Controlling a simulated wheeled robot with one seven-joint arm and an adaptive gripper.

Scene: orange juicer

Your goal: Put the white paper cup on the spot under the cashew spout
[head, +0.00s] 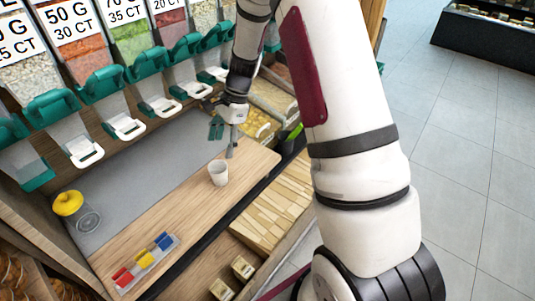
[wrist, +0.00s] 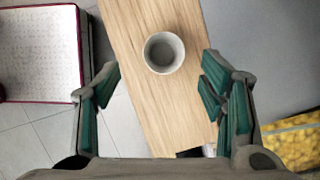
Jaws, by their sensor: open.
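The white paper cup (head: 219,172) stands upright and empty on the wooden counter strip (head: 185,195). In the wrist view I look down into the cup (wrist: 164,52). My gripper (head: 222,138) is open and empty, with green-padded fingers. In the wrist view the cup appears between and just beyond the fingertips (wrist: 161,80), touching neither. Several dispensers with teal tops and white spouts line the back; spouts include one at the left (head: 83,152) and one in the middle (head: 159,106). I cannot tell which holds cashews.
A grey mat (head: 150,165) under the spouts is largely clear. A yellow-lidded jar (head: 70,205) lies at its left end. A rack of red, yellow and blue items (head: 146,262) sits at the counter's front left. Bins (head: 265,205) lie below the counter's right edge.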

